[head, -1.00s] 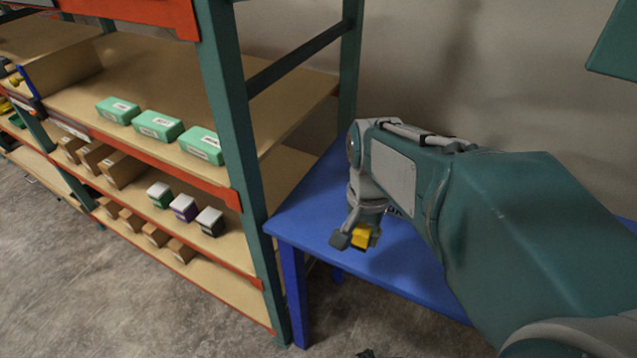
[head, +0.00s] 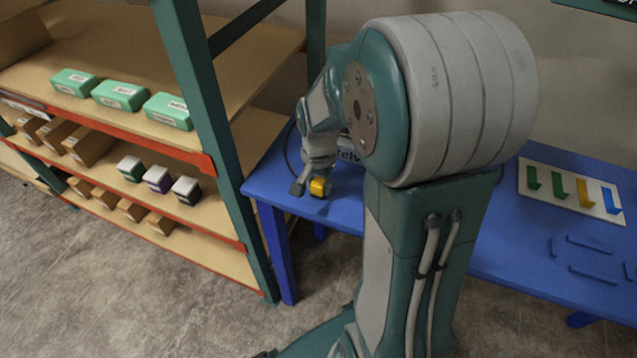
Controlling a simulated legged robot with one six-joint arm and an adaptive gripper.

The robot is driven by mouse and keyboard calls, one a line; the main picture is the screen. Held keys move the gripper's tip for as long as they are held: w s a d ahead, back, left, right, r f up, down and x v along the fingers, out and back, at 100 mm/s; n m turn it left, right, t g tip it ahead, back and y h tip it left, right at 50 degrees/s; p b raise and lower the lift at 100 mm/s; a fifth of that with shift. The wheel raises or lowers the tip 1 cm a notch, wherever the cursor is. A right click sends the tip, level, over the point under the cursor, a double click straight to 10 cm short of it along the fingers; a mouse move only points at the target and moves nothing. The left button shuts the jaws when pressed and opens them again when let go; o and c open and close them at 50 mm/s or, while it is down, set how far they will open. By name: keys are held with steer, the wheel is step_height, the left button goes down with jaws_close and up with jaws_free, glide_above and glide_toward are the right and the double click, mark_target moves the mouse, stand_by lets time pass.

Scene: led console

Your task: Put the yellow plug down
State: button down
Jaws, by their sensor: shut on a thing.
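The yellow plug (head: 319,187) is a small yellow block. My gripper (head: 310,188) points down and is shut on it, with a grey finger showing on its left. Both are over the left end of the blue table (head: 268,185). I cannot tell whether the plug touches the table top. My arm hides the middle of the table and part of some lettering behind the gripper.
A white board (head: 548,201) with green, yellow and blue hooked pieces lies on the table at right. Blue raised strips (head: 592,275) mark an area in front of it. A shelf rack (head: 213,165) with green boxes (head: 119,95) stands close on the left.

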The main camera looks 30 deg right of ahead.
mark_target(319, 182)
steer(key=shift+d+f, duration=0.1)
steer(key=shift+f, duration=0.05)
steer(key=shift+c, duration=1.7)
jaws_free()
step_height(319, 182, up, 12)
steer(key=s+a+r+n+t, duration=0.2)
steer(key=s+a+n, duration=0.3)
steer(key=s, duration=0.1)
steer(key=s+a+r+n+t, duration=0.3)
steer(key=s+a+n, duration=0.1)
steer(key=s+n, duration=0.1)
steer(key=shift+s+a+t, duration=0.3)
steer(key=shift+s+a, duration=0.05)
steer(key=shift+s, duration=0.5)
steer(key=shift+r, duration=0.1)
